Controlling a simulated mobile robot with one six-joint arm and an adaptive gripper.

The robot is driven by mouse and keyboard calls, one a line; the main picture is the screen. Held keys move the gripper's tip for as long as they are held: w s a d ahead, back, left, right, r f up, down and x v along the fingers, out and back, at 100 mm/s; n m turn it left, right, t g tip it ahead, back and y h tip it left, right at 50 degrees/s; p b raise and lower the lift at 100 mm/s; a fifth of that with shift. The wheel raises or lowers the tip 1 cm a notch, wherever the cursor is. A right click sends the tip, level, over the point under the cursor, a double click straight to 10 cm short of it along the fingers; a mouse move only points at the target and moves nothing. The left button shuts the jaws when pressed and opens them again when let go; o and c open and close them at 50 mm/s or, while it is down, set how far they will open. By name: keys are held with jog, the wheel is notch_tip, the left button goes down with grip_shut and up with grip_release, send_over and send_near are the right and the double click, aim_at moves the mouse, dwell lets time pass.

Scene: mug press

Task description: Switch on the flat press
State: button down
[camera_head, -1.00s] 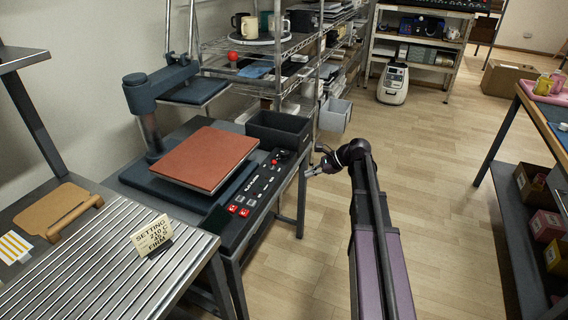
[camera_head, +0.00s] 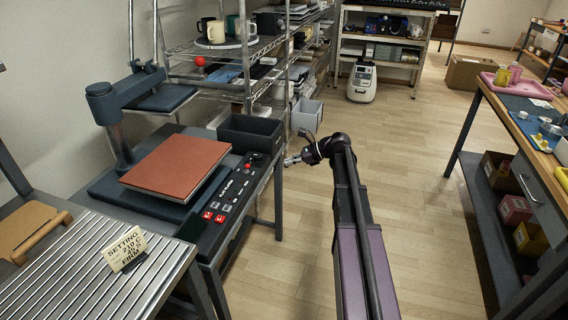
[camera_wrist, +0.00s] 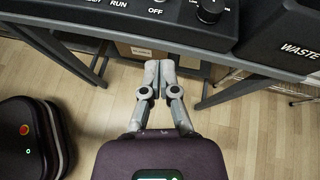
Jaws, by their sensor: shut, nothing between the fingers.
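The flat press (camera_head: 120,95) stands on a bench at the left, with a blue-grey column and arm. A reddish-brown slab (camera_head: 176,165) lies over its dark blue base. Its black control panel (camera_head: 228,200) runs along the bench's right edge, with red switches (camera_head: 213,216), a red button and a dark knob. The wrist view shows the panel's front edge (camera_wrist: 150,22) with the words RUN and OFF and a black knob (camera_wrist: 209,10). My gripper (camera_head: 290,160) is shut and empty, just right of the panel. In the wrist view its fingertips (camera_wrist: 157,90) meet below the panel's edge.
A dark bin (camera_head: 250,133) marked WASTE in the wrist view stands behind the panel. Wire shelves (camera_head: 225,48) are behind. The floor between the benches is clear.

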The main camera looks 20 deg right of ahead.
aim_at(257, 173)
jog(key=b+x, duration=0.4)
jog(key=x, duration=0.5)
jog(key=shift+f, duration=0.25)
jog(key=shift+w+a+r+p, duration=0.3)
jog(key=shift+a+r+p, duration=0.25)
jog(key=shift+a, duration=0.3)
jog(key=shift+w+a+r, duration=0.15)
jog(key=shift+a, duration=0.3)
jog(key=shift+w+a+r, duration=0.1)
jog(key=shift+w+a, duration=0.05)
jog(key=shift+a, duration=0.25)
jog(key=shift+a, duration=0.1)
